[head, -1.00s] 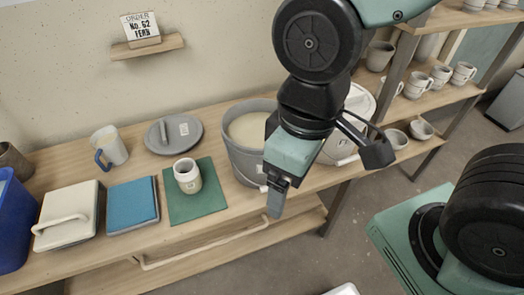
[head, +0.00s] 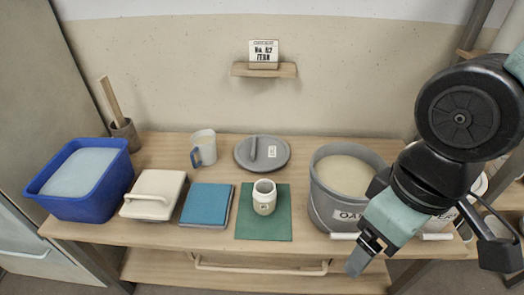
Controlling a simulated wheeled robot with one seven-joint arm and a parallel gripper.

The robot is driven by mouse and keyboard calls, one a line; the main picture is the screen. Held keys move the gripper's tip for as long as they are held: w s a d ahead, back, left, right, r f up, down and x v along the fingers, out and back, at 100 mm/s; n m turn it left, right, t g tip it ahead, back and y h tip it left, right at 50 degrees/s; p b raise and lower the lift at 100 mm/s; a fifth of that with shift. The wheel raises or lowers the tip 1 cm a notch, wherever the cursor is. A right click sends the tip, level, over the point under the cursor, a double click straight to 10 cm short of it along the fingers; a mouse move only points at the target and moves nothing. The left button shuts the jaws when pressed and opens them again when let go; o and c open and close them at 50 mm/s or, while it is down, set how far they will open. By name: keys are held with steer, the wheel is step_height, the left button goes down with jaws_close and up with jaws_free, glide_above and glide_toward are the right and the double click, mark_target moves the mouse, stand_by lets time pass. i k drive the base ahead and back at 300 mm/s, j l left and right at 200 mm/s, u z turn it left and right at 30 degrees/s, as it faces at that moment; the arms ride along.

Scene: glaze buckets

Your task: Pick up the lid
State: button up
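A round grey lid (head: 244,165) with a raised bar handle and a small white label lies flat at the back of the wooden table. An open grey bucket (head: 326,205) of cream-coloured glaze stands to its right. Its label is partly hidden by my arm. My gripper (head: 360,259) is in front of the bucket's right side, pointing down and left, well apart from the lid. Its fingers are seen nearly edge-on, so their opening cannot be made out. No held thing shows. A pale bucket behind my arm is mostly hidden.
A white cup (head: 264,200) stands on a green mat (head: 278,226) in front of the lid. A blue-handled jug (head: 204,146) is left of the lid. A blue block (head: 206,204), a cream handled block (head: 152,194) and a blue tub (head: 100,190) stand farther left. A wall shelf (head: 240,70) holds an order card.

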mark_target(260, 153)
steer(key=i+j+u, duration=0.15)
steer(key=j+u, duration=0.2)
steer(key=i+j+u, duration=0.25)
steer(key=j+u, duration=0.15)
steer(key=i+j+u, duration=0.35)
steer(key=k+j, duration=0.05)
